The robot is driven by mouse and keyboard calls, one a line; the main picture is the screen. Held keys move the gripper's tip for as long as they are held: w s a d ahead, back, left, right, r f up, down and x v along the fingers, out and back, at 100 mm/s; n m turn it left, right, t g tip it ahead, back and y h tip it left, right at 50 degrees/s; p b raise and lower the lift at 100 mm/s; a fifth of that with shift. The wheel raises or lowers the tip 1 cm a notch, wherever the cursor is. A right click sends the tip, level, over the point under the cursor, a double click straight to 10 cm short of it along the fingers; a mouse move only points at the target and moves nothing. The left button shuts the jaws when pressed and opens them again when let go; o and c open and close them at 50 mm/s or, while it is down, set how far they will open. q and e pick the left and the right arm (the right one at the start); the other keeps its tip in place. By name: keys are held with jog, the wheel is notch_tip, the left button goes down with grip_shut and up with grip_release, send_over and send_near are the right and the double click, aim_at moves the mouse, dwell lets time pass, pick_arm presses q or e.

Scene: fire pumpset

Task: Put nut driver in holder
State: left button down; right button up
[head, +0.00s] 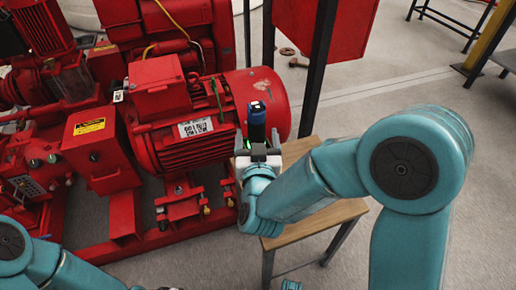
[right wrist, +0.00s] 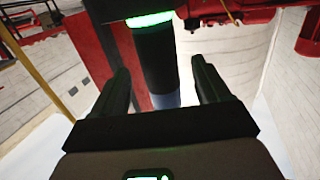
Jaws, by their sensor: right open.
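The nut driver, seen as a blue and black upright cylinder (head: 257,122), stands at my right gripper (head: 260,152) in the head view. In the right wrist view its dark body (right wrist: 156,60) lies between the two fingers of my right gripper (right wrist: 165,92). The fingers are open, with a gap on each side of the body. One end of the body meets a glowing green ring (right wrist: 150,19), which looks like part of the holder. The gripper hides the lower part in the head view, so I cannot tell how deep it sits.
A red motor and pump set (head: 185,120) fills the left, close beside my right gripper. A wooden-topped table (head: 318,217) stands below and right of the gripper. A dark post (head: 318,75) and red panel (head: 325,25) stand behind. Open floor (head: 400,75) lies at the right.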

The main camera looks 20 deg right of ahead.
jog(key=b+v, duration=0.1)
jog(key=v, duration=0.5)
jog(key=shift+s, duration=0.15)
